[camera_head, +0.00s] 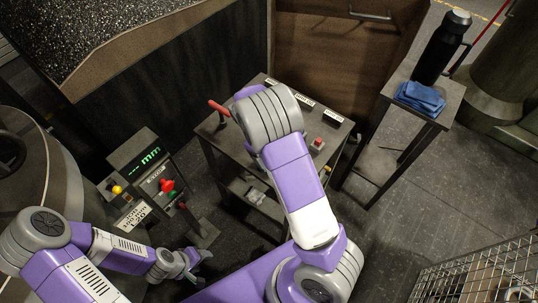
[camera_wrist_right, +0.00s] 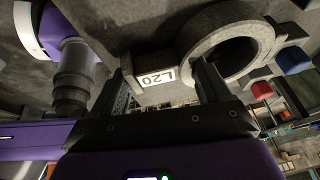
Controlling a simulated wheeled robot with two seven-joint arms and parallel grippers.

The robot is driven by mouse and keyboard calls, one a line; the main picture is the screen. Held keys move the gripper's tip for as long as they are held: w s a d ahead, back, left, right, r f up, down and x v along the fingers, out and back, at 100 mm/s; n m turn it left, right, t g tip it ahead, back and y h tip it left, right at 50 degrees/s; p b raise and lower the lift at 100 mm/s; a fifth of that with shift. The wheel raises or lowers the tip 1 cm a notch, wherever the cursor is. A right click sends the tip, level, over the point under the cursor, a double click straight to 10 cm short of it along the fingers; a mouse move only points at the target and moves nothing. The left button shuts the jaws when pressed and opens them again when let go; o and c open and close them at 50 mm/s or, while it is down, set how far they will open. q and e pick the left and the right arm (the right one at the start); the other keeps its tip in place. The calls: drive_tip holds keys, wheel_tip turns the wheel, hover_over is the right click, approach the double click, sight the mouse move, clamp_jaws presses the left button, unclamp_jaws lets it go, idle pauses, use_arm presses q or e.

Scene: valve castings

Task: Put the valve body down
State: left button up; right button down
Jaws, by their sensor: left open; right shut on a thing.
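In the head view my right arm reaches over a small dark table (camera_head: 218,142) and hides that gripper and the valve body. I cannot tell whether the casting touches a surface. My left gripper (camera_head: 193,266) is open and empty, low at the left in the head view.
The small table carries labels along its back, a red handle (camera_head: 218,108) and a red button (camera_head: 317,144). A control box (camera_head: 146,154) with a green display stands left. A side stand at right holds a black bottle (camera_head: 441,48) and blue cloth (camera_head: 420,97). A wire basket (camera_head: 470,270) stands lower right.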

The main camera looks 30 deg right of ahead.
drive_tip(key=shift+f, duration=0.1)
idle(0.6)
drive_tip(key=shift+c, duration=1)
unclamp_jaws()
drive_tip(key=shift+o, duration=1)
drive_tip(key=shift+f, duration=0.1)
drive_tip(key=p+v, duration=0.1)
drive_tip(key=v, duration=0.6)
drive_tip(key=shift+r+p, duration=0.3)
drive_tip(key=shift+r, duration=0.05)
drive_tip(key=shift+w, duration=0.1)
